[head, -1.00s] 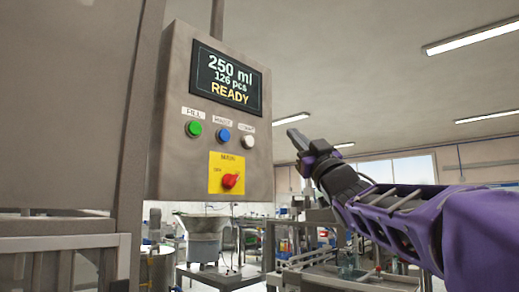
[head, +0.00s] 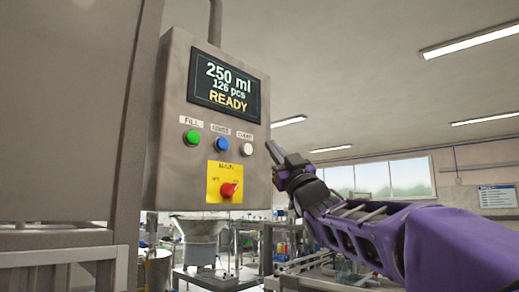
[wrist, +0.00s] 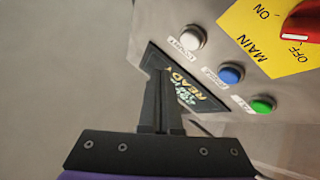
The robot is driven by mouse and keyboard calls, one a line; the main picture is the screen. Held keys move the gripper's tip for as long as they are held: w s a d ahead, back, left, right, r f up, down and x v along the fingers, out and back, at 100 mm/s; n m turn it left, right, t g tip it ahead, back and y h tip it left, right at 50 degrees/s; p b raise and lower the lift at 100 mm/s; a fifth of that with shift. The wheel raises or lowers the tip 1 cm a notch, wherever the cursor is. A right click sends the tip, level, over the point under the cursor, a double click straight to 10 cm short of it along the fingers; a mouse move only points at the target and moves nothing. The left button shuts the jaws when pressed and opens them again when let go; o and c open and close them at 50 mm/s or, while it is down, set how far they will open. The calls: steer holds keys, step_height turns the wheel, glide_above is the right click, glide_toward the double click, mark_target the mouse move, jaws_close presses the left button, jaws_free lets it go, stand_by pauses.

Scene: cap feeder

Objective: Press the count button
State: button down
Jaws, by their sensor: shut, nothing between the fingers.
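The count button is the white one (head: 246,148) at the right end of a row of three on the grey control panel (head: 175,180). Its label reads COUNT. It also shows in the wrist view (wrist: 193,37), beyond my fingertips and a little to the right. My gripper (head: 271,145) is shut and empty, just to the right of the white button in the head view. In the wrist view my gripper (wrist: 160,75) has its fingers together, with the tips in front of the display edge and apart from the button. The display (head: 224,84) reads 250 ml, 126 pcs, READY.
The blue button (head: 221,144) and the green button (head: 191,137) sit left of the white one. Below them is a red main switch (head: 229,189) on a yellow plate (head: 214,196). A large grey machine wall (head: 65,100) stands at left. Right of the panel is open room.

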mark_target(251, 145)
steer(key=shift+w+a+p, duration=0.2)
steer(key=shift+w+a, duration=0.45)
steer(key=shift+a, duration=0.2)
steer(key=shift+w+a+p, duration=0.2)
steer(key=shift+w+a, duration=0.45)
steer(key=shift+a, duration=0.15)
stand_by(0.9)
steer(key=shift+w+a, duration=0.25)
steer(key=shift+a, duration=0.1)
steer(key=shift+w+a, duration=0.25)
steer(key=shift+a, duration=0.1)
stand_by(0.8)
steer(key=shift+s+d+b, duration=0.5)
steer(key=shift+d+b, duration=0.05)
steer(key=shift+d, duration=0.15)
